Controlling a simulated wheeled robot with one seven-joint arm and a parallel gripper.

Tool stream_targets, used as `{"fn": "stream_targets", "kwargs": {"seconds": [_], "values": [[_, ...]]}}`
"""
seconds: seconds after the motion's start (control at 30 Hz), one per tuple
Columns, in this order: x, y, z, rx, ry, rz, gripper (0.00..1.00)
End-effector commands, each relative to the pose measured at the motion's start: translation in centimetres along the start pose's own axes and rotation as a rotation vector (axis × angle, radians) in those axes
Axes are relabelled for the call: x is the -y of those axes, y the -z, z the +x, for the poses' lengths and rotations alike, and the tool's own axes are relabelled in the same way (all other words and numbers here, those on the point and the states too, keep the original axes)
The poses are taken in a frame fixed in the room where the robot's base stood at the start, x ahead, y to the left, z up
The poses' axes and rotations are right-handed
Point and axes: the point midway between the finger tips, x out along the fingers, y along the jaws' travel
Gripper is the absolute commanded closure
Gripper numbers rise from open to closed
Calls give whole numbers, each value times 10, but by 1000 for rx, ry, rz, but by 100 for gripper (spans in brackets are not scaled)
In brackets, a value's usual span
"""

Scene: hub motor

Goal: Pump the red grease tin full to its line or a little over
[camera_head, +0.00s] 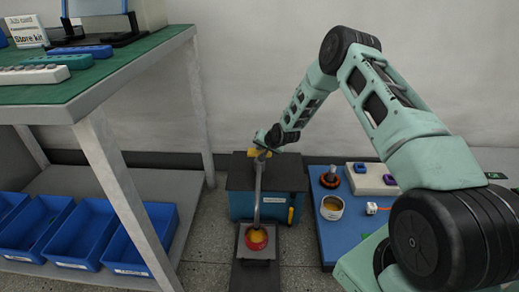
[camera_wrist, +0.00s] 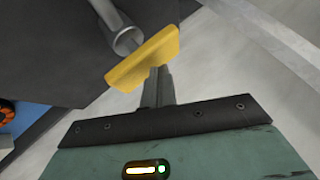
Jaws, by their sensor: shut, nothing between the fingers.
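The red grease tin (camera_head: 248,241) stands on a small grey stand (camera_head: 270,254) in front of the pump box (camera_head: 240,203), below the end of a thin grey spout (camera_head: 258,195). The box has a dark top and blue sides. A yellow pad (camera_wrist: 143,58) sits beside a grey tube (camera_wrist: 125,38) above the dark top. My gripper (camera_wrist: 160,72) is shut and empty, its tips at the edge of the yellow pad, touching or nearly so. In the head view, my arm's end partly hides the pad.
To the right, a blue board (camera_head: 335,240) holds a white tin (camera_head: 332,208) with yellow contents, an orange ring part (camera_head: 330,179) and a white block (camera_head: 370,182). To the left stands a green-topped bench (camera_head: 120,62) with blue bins (camera_head: 85,235) beneath. Its leg stands near the pump.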

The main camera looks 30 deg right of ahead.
Motion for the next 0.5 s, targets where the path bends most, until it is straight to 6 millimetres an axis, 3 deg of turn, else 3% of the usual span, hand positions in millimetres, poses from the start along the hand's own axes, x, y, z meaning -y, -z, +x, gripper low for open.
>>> {"fn": "stream_targets", "kwargs": {"seconds": [0.5], "values": [[7,8,-10,-2,0,0,100]]}}
